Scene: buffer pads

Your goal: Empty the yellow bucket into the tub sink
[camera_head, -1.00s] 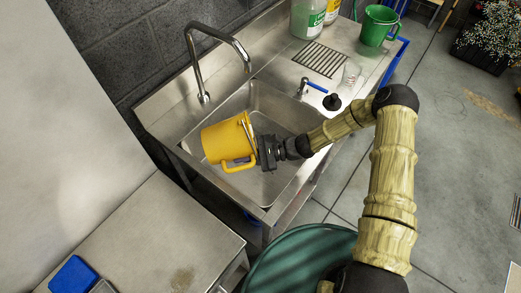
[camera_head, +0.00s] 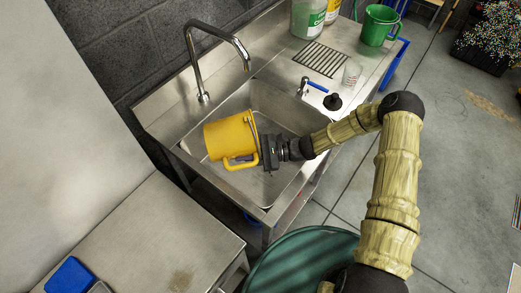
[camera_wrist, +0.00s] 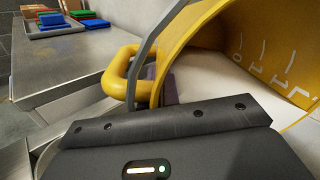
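The yellow bucket (camera_head: 228,138) is in my gripper (camera_head: 268,152) over the tub sink (camera_head: 282,108). The bucket lies tipped on its side in the air, with its base to the left and its rim at my gripper. Its yellow side handle (camera_head: 240,164) faces the near side. In the wrist view the bucket's rim and inner wall with scale marks (camera_wrist: 270,50) fill the upper right, and the handle (camera_wrist: 122,72) shows left of centre. My fingertips are mostly hidden at the rim.
A bent faucet (camera_head: 193,65) rises behind the sink's left side. A small blue-handled tap (camera_head: 312,86), a black plug and a cup (camera_head: 352,74) stand on the drainboard. Bottles and a green jug (camera_head: 379,25) are at the back. A metal table (camera_head: 150,230) is front left.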

